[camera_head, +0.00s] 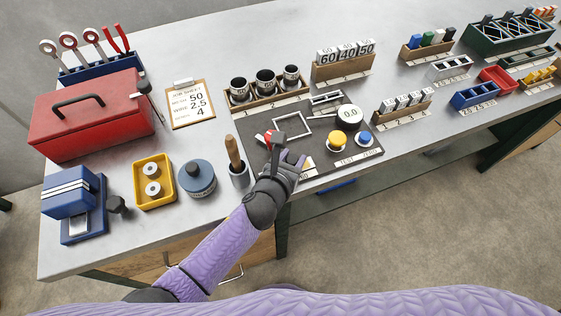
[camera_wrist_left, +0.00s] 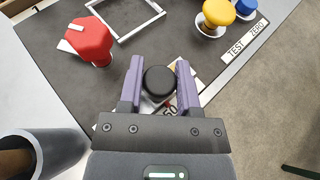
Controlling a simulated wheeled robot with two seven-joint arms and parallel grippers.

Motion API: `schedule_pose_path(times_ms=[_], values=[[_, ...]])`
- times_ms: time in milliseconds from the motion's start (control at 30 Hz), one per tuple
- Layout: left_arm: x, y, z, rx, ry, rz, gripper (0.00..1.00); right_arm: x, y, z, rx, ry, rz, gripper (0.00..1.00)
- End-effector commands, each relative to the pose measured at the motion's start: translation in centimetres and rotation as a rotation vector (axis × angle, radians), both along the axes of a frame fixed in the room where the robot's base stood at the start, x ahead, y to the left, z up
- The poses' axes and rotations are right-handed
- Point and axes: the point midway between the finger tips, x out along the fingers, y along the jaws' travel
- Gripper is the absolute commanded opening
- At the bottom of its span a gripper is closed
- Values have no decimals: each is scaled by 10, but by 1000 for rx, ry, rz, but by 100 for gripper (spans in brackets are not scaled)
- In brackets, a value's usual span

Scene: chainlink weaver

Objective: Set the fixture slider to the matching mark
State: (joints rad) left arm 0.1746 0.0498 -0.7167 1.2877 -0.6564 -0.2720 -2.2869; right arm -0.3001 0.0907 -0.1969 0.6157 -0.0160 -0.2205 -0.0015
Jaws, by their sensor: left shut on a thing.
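The dark fixture board (camera_head: 318,174) lies on the bench. My left gripper (camera_head: 291,160) is low over its front edge. In the left wrist view, the purple fingers of this gripper (camera_wrist_left: 159,72) stand on both sides of a round black slider knob (camera_wrist_left: 159,84) and are shut on it. Under the knob is a pale scale (camera_wrist_left: 184,72) with a red pointer; "50" shows by the pointer, and most of the other marks are hidden. The job sheet (camera_head: 191,104) reads 50, 2.5 and 4. My right gripper is not in view.
A red knob (camera_wrist_left: 90,40) and a white square frame (camera_head: 293,125) are close by on the board. A yellow button (camera_head: 336,140), a blue button (camera_head: 365,138) and a 0.0 display (camera_head: 349,114) are to the right. A grey cup (camera_head: 240,177) with a wooden handle stands left.

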Motion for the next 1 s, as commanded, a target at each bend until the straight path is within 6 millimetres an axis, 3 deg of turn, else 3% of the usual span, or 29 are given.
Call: schedule_pose_path(times_ms=[200, 233, 400, 733, 1000], values=[[0, 1, -1, 3, 2, 0, 0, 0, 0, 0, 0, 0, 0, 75], [0, 1, -1, 3, 2, 0, 47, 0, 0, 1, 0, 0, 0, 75], [0, 1, 0, 3, 2, 0, 78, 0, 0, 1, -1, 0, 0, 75], [-6, 4, 4, 5, 1, 1, 78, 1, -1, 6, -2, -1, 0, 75], [-57, 30, 29, 5, 2, -1, 78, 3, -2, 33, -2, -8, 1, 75]])
